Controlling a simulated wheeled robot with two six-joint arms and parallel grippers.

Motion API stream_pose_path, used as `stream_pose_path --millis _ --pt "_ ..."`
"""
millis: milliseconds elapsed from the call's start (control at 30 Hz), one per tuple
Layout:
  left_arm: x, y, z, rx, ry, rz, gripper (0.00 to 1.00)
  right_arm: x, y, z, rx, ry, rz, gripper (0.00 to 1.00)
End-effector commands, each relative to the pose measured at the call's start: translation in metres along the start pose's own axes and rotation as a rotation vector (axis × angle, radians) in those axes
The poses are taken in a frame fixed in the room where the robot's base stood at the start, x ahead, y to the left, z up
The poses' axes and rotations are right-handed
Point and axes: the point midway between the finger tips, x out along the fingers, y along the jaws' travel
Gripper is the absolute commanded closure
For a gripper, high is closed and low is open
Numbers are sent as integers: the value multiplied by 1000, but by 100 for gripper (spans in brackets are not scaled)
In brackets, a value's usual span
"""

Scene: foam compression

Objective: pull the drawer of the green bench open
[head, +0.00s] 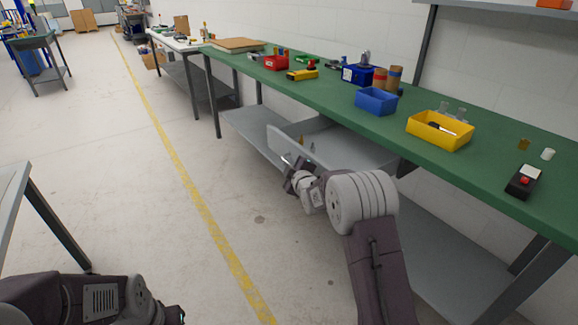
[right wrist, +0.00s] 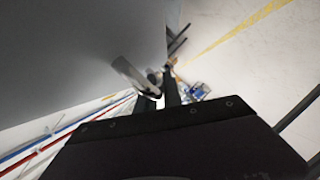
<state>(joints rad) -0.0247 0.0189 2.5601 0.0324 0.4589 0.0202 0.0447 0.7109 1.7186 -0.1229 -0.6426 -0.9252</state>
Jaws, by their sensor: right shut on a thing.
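The green bench (head: 330,92) runs along the wall on the right. Its grey drawer (head: 345,146) stands pulled out below the bench top, and its inside shows with a few small things in it. My right gripper (head: 288,174) is at the drawer's front, shut on the drawer handle. In the right wrist view the pale handle (right wrist: 134,76) is by the dark fingers (right wrist: 160,90), beside the grey drawer front (right wrist: 75,50); the exact grip is partly hidden. My left arm shows at the bottom left of the head view, but its gripper does not show clearly.
On the bench stand a blue bin (head: 376,101), a yellow bin (head: 440,131), a red bin (head: 276,63) and a dark box with a red button (head: 524,182). A grey lower shelf (head: 440,243) lies under the bench. The floor left of the drawer is clear.

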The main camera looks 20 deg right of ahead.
Motion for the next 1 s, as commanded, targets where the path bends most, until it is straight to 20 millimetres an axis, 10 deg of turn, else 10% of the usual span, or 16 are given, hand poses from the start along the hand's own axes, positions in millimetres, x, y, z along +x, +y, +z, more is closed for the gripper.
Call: stream_pose_path --millis 333,433,1000 --pt "0 0 0 0 0 0 100 0 0 1 0 -2 -2 100" --pt "0 0 0 0 0 0 100 0 0 1 0 -2 -1 67" --pt "-6 0 -1 0 0 0 100 -36 2 -1 1 -1 0 67"
